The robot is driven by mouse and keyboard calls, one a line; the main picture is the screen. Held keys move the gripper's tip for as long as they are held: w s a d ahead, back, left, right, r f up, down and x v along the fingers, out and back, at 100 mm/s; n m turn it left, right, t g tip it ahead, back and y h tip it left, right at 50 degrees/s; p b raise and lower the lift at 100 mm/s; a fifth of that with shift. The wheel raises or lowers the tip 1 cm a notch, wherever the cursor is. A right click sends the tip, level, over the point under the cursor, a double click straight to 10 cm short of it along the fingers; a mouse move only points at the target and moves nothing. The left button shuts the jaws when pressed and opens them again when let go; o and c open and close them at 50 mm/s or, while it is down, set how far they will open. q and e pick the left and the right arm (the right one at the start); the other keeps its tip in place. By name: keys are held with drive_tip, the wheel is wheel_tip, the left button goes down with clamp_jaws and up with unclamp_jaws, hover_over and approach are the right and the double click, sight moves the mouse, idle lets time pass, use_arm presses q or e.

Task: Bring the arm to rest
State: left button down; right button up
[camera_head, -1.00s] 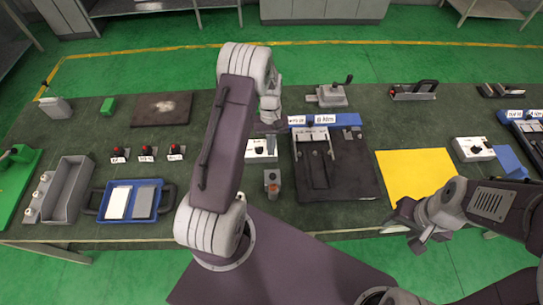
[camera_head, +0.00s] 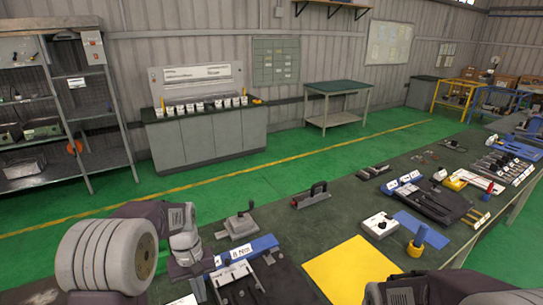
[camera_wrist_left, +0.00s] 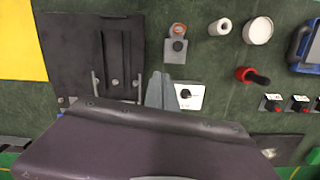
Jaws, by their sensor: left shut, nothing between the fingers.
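My left arm comes in from the left in the head view, with its large ribbed joint in front. My left gripper (camera_head: 190,268) points down over the bench beside the blue "8 Nm" block (camera_head: 240,253). Its fingertips are hard to make out there. In the left wrist view the grey fingers (camera_wrist_left: 160,92) are together and empty, above the bench near a white box with a black knob (camera_wrist_left: 188,97). My own dark arm cover hides the lower middle of that view. My right arm shows only in part at the bottom right of the head view; its gripper is out of frame.
The black fixture plate (camera_wrist_left: 75,60) lies beside the left gripper. A yellow sheet (camera_head: 350,270), a white switch box (camera_head: 380,225) and a black-handled tool (camera_head: 311,196) lie on the green bench. A red-and-black knob (camera_wrist_left: 252,76) and white cylinders stand near the left gripper.

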use_arm(q)
drive_tip(key=s+d+f+m+t+b, duration=0.1)
drive_tip(key=s+d+f+m+t, duration=0.1)
drive_tip(key=s, duration=1)
wheel_tip(320, 180, down, 3)
drive_tip(key=shift+s+d+m+y, duration=0.15)
drive_tip(key=shift+d+m+y, duration=0.3)
drive_tip(key=shift+m, duration=0.65)
use_arm(e)
wheel_tip(320, 180, down, 3)
drive_tip(key=shift+s+d+r, duration=0.1)
drive_tip(key=shift+s+d, duration=0.05)
use_arm(q)
drive_tip(key=shift+s, duration=0.2)
use_arm(e)
drive_tip(key=shift+s, duration=0.2)
use_arm(q)
drive_tip(key=shift+w, duration=0.15)
use_arm(e)
drive_tip(key=shift+w, duration=0.15)
